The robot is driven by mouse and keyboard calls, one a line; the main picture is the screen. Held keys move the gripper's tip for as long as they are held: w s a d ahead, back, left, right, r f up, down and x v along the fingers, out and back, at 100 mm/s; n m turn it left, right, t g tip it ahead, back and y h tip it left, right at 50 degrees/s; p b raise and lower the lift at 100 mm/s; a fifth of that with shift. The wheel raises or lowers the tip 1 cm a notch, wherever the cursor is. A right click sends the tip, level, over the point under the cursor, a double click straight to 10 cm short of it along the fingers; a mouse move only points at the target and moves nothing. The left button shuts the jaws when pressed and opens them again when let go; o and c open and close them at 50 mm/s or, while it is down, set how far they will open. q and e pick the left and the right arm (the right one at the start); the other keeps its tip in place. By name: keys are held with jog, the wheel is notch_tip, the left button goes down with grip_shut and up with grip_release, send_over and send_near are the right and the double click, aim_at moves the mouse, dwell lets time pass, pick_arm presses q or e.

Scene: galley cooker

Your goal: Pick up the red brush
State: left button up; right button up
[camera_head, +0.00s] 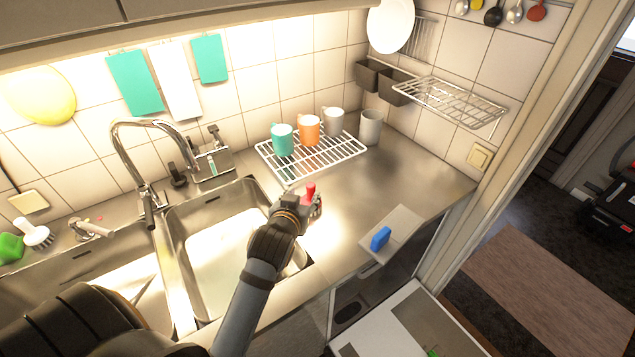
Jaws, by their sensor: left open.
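My right gripper is not in view.
A wire rack (345,151) with a teal mug (283,140), an orange mug (309,130) and a pale mug stands behind the gripper. A grey cup (370,128) is right of it. A blue sponge (380,238) lies near the front edge. The sink (272,187) is left.

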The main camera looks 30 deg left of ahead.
aim_at(310, 187)
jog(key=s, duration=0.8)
pick_arm(q)
jog(key=p+x, duration=0.1)
jog(key=x, duration=0.3)
jog(key=shift+w+p, duration=0.3)
jog(key=shift+w, duration=0.05)
jog(key=x, duration=0.4)
jog(key=shift+f+p, duration=0.25)
jog(key=shift+p, duration=0.15)
jog(key=shift+s+d+r, duration=0.1)
jog(key=shift+c, duration=1.3)
jog(key=c, duration=0.7)
grip_shut()
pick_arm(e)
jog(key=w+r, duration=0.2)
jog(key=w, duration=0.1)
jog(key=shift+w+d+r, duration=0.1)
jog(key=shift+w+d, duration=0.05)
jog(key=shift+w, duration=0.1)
